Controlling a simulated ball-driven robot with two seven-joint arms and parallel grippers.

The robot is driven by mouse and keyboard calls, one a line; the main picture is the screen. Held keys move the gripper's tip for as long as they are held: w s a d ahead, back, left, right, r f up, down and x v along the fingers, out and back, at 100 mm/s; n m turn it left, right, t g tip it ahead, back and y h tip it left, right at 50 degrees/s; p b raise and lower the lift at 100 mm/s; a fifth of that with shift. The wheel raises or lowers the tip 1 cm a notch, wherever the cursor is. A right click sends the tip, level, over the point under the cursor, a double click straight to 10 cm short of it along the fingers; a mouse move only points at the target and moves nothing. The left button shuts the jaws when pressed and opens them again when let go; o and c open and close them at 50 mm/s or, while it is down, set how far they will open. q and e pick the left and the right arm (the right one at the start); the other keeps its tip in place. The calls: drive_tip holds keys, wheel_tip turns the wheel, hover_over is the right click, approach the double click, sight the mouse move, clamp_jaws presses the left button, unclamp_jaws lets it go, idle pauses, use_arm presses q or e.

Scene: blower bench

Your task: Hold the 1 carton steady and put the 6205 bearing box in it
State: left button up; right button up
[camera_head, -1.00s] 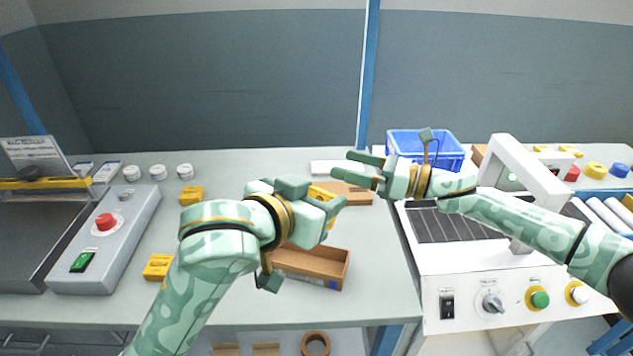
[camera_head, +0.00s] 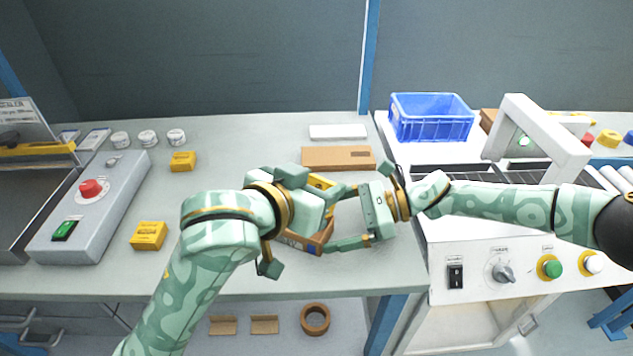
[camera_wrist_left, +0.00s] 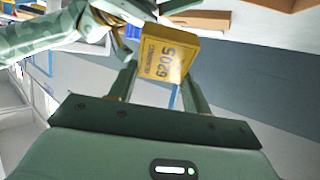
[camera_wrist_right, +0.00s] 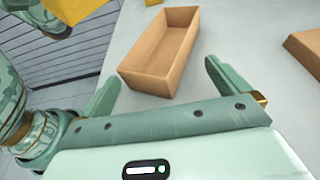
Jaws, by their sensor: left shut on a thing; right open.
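The 6205 bearing box (camera_wrist_left: 165,60) is yellow with its label showing in the left wrist view. My left gripper (camera_wrist_left: 158,90) is shut on it and holds it up; in the head view the box (camera_head: 320,182) is partly hidden by that gripper. The open brown carton (camera_head: 322,238) sits on the bench below and is mostly hidden by my grippers. The right wrist view shows the carton (camera_wrist_right: 150,85) empty. My right gripper (camera_wrist_right: 160,85) is open, its fingers on either side of the carton's near end, with no clear contact visible. No number on the carton is readable.
A flat brown box (camera_head: 338,158) and a white box (camera_head: 338,131) lie behind the carton. Yellow boxes (camera_head: 149,236) and white tubs (camera_head: 148,138) stand to the left. A blue crate (camera_head: 430,118) and white machine frame (camera_head: 540,140) are at right.

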use_arm(q)
drive_tip(key=shift+f+b, duration=0.3)
drive_tip(key=shift+f, duration=0.25)
use_arm(e)
drive_tip(key=x, duration=0.3)
drive_tip(key=shift+a+f, duration=0.2)
drive_tip(key=shift+a, duration=0.15)
use_arm(q)
drive_tip(key=shift+w+f, duration=0.1)
use_arm(e)
drive_tip(key=shift+a, duration=0.6)
